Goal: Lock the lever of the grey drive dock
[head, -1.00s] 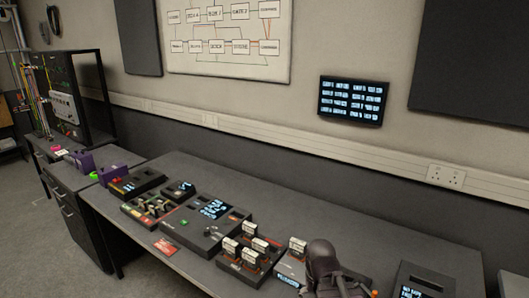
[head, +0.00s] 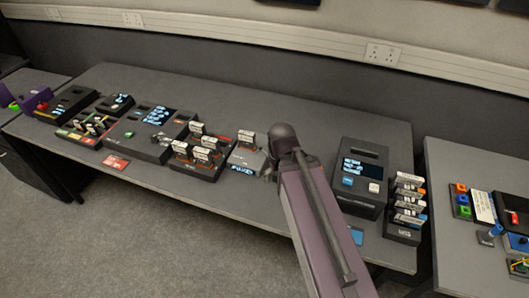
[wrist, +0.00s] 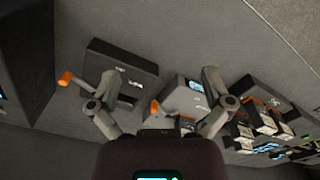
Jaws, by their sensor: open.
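The grey drive dock (head: 242,162) is light grey with a lit display, and a drive (head: 247,139) stands in it. In the wrist view the dock (wrist: 184,97) lies between and beyond my fingers. An orange-tipped rod (wrist: 66,77), lever-like, sticks out beside my left finger; I cannot tell which thing it joins or whether it touches the finger. A second orange tip (wrist: 155,106) shows low between the fingers. My gripper (wrist: 160,76) is open and empty, over the dock area.
A dark slotted box (wrist: 122,74) lies beside the dock. A rack of drives (head: 202,155) stands left of the dock. A dark terminal (head: 361,172) and a drive stack (head: 406,208) stand to the right. The bench front at left is mostly clear.

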